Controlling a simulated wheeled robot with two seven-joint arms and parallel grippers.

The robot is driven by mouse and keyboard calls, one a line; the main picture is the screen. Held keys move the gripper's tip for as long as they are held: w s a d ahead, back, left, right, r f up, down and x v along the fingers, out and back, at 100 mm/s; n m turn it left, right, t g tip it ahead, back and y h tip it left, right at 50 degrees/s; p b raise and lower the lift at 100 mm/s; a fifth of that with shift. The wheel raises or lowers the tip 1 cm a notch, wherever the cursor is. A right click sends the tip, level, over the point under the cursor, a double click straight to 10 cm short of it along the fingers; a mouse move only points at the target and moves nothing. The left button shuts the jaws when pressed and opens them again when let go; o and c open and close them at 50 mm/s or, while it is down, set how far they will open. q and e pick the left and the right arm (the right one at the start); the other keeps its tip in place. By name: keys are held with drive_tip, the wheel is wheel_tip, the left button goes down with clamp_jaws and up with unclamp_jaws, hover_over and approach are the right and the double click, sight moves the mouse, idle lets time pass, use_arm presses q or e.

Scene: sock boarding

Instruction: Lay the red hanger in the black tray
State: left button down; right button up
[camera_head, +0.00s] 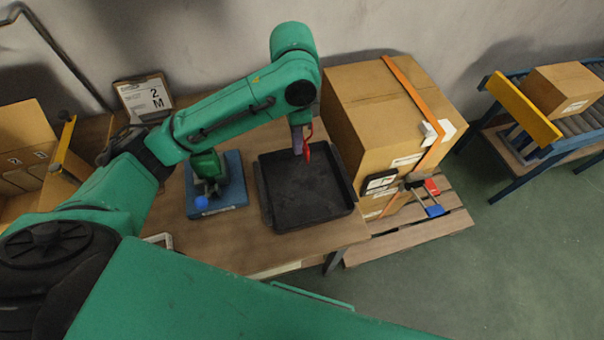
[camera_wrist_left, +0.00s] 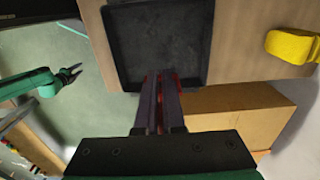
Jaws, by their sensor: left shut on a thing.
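The black tray (camera_head: 308,205) lies on the wooden table and looks empty in the head view. It also shows at the top of the left wrist view (camera_wrist_left: 155,38). My left gripper (camera_head: 303,145) is shut on the red hanger (camera_head: 307,153) above the tray's far edge. Only small red parts of the hanger show beside the fingers in the left wrist view (camera_wrist_left: 177,83); the rest is hidden. My right gripper (camera_wrist_left: 75,73) shows at the left of that view, with its fingers apart and empty, away from the tray.
A large cardboard box (camera_head: 375,110) on a pallet (camera_head: 440,225) stands close to the tray's right. A green device on a blue base (camera_head: 232,185) stands left of the tray. A clipboard (camera_head: 145,98) leans at the wall. Open floor lies at the right.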

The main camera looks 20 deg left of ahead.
use_arm(q)
wheel_tip(320, 180, down, 15)
drive_tip(key=shift+s+f+p, duration=0.1)
drive_tip(key=shift+f+p, duration=0.1)
drive_tip(key=shift+p, duration=0.4)
drive_tip(key=shift+f, duration=0.45)
use_arm(e)
drive_tip(key=shift+s+a+r, duration=0.25)
drive_tip(key=shift+a+r, duration=0.05)
drive_tip(key=shift+r, duration=0.15)
use_arm(q)
drive_tip(key=c, duration=1)
unclamp_jaws()
use_arm(e)
drive_tip(key=shift+w+d, duration=0.1)
drive_tip(key=shift+d, duration=0.05)
